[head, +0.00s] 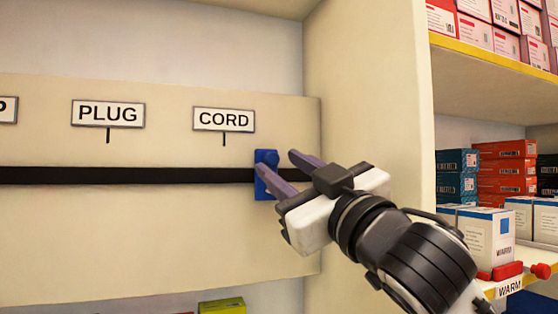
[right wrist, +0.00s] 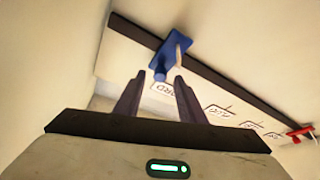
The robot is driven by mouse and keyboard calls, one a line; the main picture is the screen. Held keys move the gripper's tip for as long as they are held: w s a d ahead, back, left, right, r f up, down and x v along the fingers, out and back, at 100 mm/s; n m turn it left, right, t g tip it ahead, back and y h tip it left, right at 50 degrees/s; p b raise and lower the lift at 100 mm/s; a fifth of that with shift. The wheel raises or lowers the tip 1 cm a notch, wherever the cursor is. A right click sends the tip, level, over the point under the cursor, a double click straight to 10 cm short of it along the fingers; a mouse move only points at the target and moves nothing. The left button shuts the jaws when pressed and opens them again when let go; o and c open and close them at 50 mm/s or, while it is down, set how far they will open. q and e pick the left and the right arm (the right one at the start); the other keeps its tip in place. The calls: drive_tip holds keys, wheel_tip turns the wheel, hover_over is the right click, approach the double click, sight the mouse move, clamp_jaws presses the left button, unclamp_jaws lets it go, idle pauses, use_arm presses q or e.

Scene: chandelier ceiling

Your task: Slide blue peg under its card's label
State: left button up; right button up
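The blue peg (head: 266,175) sits on the dark horizontal slot (head: 120,175) in the cream board, near its right end. It is below and to the right of the CORD label (head: 224,120). The PLUG label (head: 108,113) is further left. My right gripper (head: 276,160) is open, with its fingers reaching toward the peg; the lower finger overlaps it in the head view. In the right wrist view the blue peg (right wrist: 168,58) is just beyond the open fingertips (right wrist: 157,82); contact cannot be told. My left gripper is out of view. No card naming the peg's label is seen.
A cream wall (head: 365,80) stands close to the right of the board. Shelves with several boxes (head: 480,235) and a WARM tag (head: 509,288) lie beyond it. A red piece (right wrist: 300,132) sits at the slot's far end. The slot left of the blue peg is clear in the head view.

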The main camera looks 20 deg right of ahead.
drive_tip(key=shift+x, duration=1)
clamp_jaws()
